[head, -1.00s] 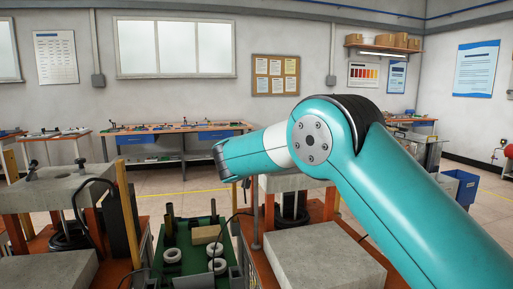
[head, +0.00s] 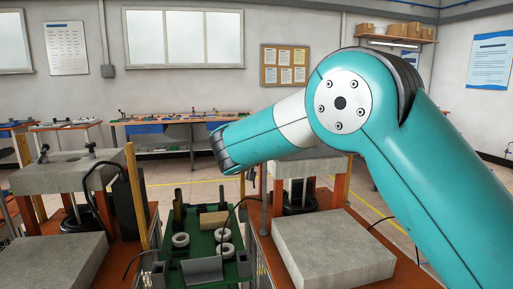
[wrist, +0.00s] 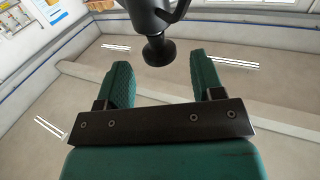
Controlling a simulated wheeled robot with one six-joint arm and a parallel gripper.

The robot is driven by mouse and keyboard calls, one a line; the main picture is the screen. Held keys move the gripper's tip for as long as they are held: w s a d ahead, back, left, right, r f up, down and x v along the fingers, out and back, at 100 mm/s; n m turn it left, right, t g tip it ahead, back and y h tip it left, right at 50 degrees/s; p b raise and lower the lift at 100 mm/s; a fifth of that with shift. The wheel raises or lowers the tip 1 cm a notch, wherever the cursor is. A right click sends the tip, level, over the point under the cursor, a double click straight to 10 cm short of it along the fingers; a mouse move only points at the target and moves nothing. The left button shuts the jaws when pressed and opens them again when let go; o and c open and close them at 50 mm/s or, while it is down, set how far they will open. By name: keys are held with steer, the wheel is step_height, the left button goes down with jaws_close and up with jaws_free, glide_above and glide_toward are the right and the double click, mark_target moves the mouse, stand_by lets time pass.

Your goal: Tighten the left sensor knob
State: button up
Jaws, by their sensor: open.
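In the wrist view a black knob (wrist: 158,50) with a flared round end hangs in from the top edge, with a dark body and a loop above it. My gripper (wrist: 160,68) has two green ridged fingers spread apart. The knob's end lies between and slightly beyond the fingertips in the picture, with gaps on both sides. No contact shows. In the head view my gripper is hidden behind my teal arm. Two small dark knobs, a left one (head: 43,153) and a right one (head: 90,148), stand on the left station's slab. I cannot tell which knob the wrist view shows.
The left station has a grey upper slab (head: 65,172) and a lower block (head: 55,262). A green tray (head: 225,262) with white rings and a tan block stands between the stations. The right station has a large grey block (head: 335,250). Open floor lies beyond.

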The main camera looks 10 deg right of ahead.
steer(key=b+v, duration=0.3)
steer(key=v, duration=0.9)
steer(key=shift+w, duration=0.1)
steer(key=s+d+f+n+g+y+p, duration=0.3)
steer(key=s+d+f+n+g+y, duration=0.15)
steer(key=s+f+g+y, duration=0.5)
steer(key=s+a+n+g+y+p, duration=0.1)
steer(key=s+n+g, duration=0.6)
steer(key=s, duration=1.8)
steer(key=shift+a+f+y+p, duration=0.35)
steer(key=shift+a+f, duration=0.15)
steer(key=shift+a, duration=0.4)
steer(key=shift+s, duration=0.1)
